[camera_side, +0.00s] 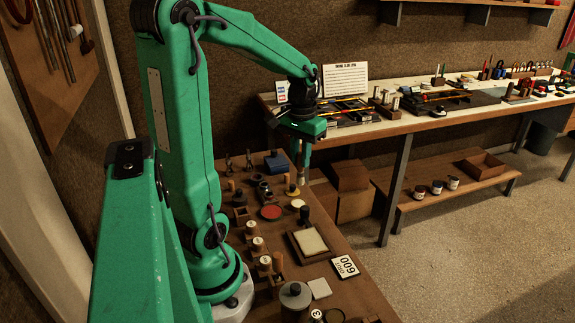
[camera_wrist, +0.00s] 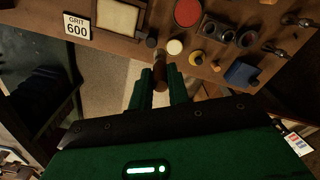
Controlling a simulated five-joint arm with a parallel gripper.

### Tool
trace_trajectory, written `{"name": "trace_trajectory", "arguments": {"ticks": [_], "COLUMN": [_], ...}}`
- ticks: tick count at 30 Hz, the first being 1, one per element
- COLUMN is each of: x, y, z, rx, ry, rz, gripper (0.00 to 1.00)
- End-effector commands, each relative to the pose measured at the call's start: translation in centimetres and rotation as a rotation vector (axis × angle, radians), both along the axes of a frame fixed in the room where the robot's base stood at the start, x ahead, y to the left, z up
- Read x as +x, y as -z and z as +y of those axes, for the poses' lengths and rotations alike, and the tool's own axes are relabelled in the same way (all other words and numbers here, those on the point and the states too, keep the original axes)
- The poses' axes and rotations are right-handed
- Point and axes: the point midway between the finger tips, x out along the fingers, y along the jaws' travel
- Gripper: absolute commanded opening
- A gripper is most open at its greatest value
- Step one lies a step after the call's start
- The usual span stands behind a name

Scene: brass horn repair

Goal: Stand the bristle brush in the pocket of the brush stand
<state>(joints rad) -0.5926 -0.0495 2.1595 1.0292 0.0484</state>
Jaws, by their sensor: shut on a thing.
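My gripper (camera_side: 302,162) hangs fingers down above the far right edge of the brown workbench. In the wrist view my gripper (camera_wrist: 161,78) is shut on a brown, rod-like thing, which I take to be the bristle brush (camera_wrist: 160,73). Its end shows between the green fingers; its bristles cannot be made out. In the side view the fingers hide most of it. I cannot pick out the brush stand for sure in either view; small wooden holders (camera_side: 241,214) stand on the bench left of my gripper.
Close by stand a yellow disc with a knob (camera_wrist: 197,57), a cream disc (camera_wrist: 175,47), a black knob (camera_wrist: 151,42) and a blue block (camera_wrist: 241,73). A red disc (camera_side: 270,212), a framed cream pad (camera_side: 309,242) and a GRIT 600 card (camera_side: 345,267) lie on the bench.

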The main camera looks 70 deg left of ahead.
Motion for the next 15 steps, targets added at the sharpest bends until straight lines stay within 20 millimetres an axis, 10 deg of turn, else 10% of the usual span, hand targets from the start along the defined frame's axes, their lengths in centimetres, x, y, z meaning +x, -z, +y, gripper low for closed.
{"name": "trace_trajectory", "arguments": {"ticks": [15], "x": [-10.5], "y": [1.4], "z": [3.8], "rx": [0.001], "ry": [-0.313], "rz": [-0.001], "gripper": [0.00]}}
